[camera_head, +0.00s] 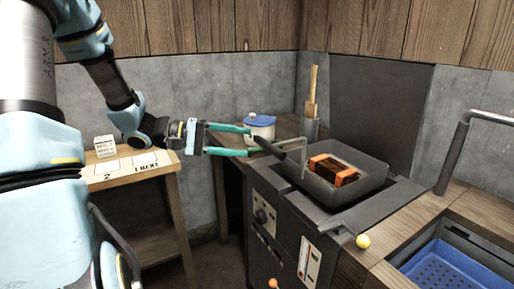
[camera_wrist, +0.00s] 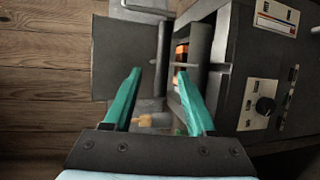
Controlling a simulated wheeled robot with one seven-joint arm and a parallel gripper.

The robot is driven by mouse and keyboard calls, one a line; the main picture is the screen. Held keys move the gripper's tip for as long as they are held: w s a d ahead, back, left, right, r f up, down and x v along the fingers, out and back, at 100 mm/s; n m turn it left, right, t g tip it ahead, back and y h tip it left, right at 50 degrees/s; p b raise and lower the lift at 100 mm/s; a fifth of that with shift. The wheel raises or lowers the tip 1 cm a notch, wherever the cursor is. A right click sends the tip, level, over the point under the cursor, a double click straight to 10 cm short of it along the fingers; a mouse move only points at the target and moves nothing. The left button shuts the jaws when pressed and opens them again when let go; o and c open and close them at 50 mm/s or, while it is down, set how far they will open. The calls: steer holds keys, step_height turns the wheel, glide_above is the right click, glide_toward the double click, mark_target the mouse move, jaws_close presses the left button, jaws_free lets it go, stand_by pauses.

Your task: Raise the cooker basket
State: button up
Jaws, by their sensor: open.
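The cooker basket (camera_head: 345,195) is a dark, open-topped box at the top of the dark cooker (camera_head: 278,197). It holds a brown block with orange corners (camera_head: 336,171), partly seen in the wrist view (camera_wrist: 182,52). A dark handle grip (camera_head: 269,146) with a thin bent metal bar (camera_head: 304,158) stands at the basket's left side. My gripper (camera_head: 253,142) is open, with its two teal fingers pointing right at the handle grip. The grip's end appears between or just beyond the fingertips; contact cannot be told. In the wrist view the fingers (camera_wrist: 159,73) are apart.
A blue-lidded pot (camera_head: 260,128) and a holder with a wooden-handled tool (camera_head: 311,105) stand behind the gripper. A blue tray (camera_head: 450,272) is at right. A wooden table (camera_head: 130,178) with cards is at left.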

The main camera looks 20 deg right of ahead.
steer(key=shift+v, duration=1.5)
steer(key=s+a+f+y+p, duration=0.2)
steer(key=s+a+f+y, duration=0.5)
steer(key=s+a+y, duration=0.25)
steer(key=w+a+t+y+p, duration=0.1)
steer(key=w+a+t+y, duration=0.2)
steer(key=a, duration=0.7)
steer(key=shift+r+t+y, duration=0.3)
steer(key=shift+t+y, duration=0.7)
steer(key=shift+y, duration=0.45)
